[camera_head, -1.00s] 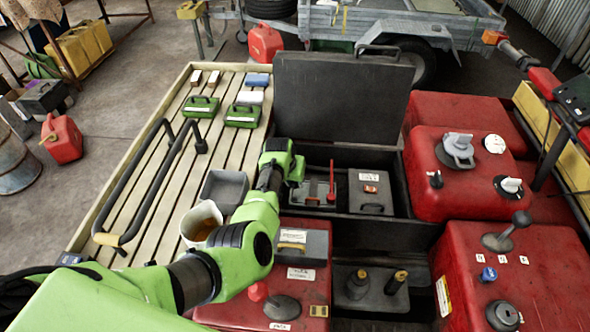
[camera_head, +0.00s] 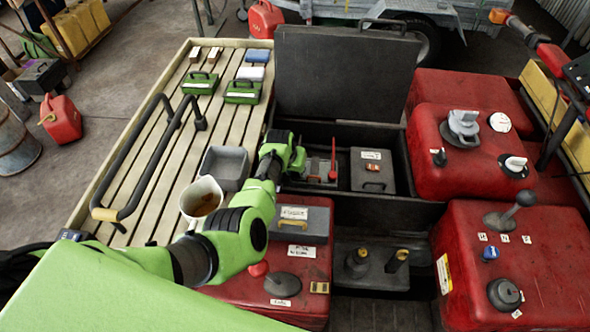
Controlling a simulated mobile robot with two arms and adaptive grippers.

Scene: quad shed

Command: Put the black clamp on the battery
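My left arm comes in from the lower left, and its gripper (camera_head: 301,160) is over the left side of the open black box. The green wrist hides its fingertips, so I cannot tell whether it is open or holds anything. A grey battery-like unit (camera_head: 318,178) with an upright red clamp or lever (camera_head: 333,160) lies in the box just right of the gripper, partly hidden. I cannot make out the black clamp for certain; it may be hidden by the wrist. My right gripper is not in view.
A grey case (camera_head: 371,155) with an orange handle stands to the right in the box, whose lid (camera_head: 345,75) is raised behind. Red tanks (camera_head: 470,165) flank it. A slatted rack (camera_head: 130,185) at left holds a mug (camera_head: 201,198), a grey tray (camera_head: 225,167) and green cases.

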